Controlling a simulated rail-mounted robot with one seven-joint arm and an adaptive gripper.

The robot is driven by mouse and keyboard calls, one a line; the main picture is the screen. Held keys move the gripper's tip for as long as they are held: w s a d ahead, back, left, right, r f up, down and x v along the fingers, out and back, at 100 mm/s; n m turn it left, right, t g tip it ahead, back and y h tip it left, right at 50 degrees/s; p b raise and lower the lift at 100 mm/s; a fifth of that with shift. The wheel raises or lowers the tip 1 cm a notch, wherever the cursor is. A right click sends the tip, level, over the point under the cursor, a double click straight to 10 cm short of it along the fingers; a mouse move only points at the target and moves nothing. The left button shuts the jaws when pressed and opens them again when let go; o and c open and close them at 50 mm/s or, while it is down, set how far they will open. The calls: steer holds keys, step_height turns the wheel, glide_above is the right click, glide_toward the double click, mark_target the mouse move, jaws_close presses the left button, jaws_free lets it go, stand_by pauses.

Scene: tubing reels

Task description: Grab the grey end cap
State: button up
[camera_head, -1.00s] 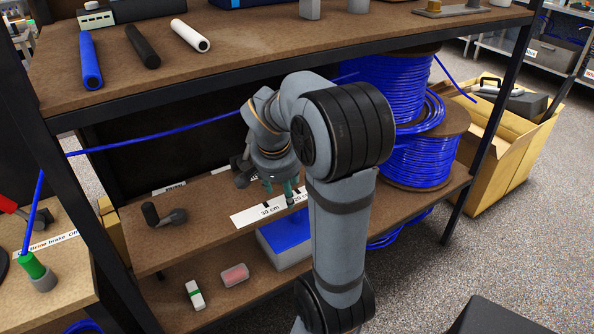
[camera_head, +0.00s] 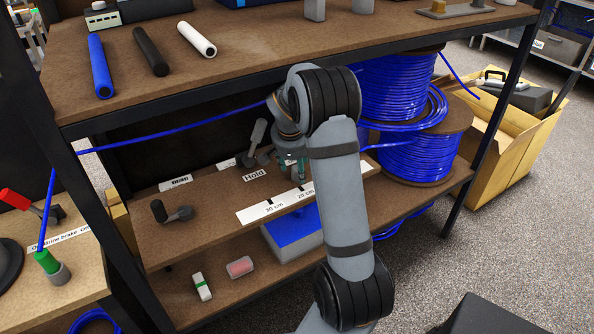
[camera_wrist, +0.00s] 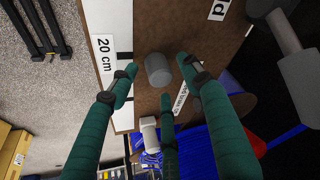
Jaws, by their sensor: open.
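A small grey cylinder, which looks like the grey end cap (camera_wrist: 157,69), stands on the brown shelf board beside the white measuring strip in the wrist view. My gripper (camera_wrist: 160,84) has green fingers that are spread open around the cap from above, with visible gaps and no clear contact. In the head view my gripper (camera_head: 293,163) is low over the middle shelf near the 20 cm mark. My arm hides the cap there.
The measuring strip (camera_head: 272,206) lies along the shelf's front. A grey lever (camera_head: 257,138) stands behind it, by the "Hold" label (camera_head: 254,175). Blue tubing reels (camera_head: 420,153) stand at the right. A taut blue tube (camera_head: 180,140) crosses at the left.

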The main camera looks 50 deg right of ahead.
steer(key=shift+w+d+f, duration=0.15)
steer(key=shift+d+f, duration=0.05)
steer(key=shift+f, duration=0.35)
steer(key=shift+c, duration=0.3)
steer(key=c, duration=0.9)
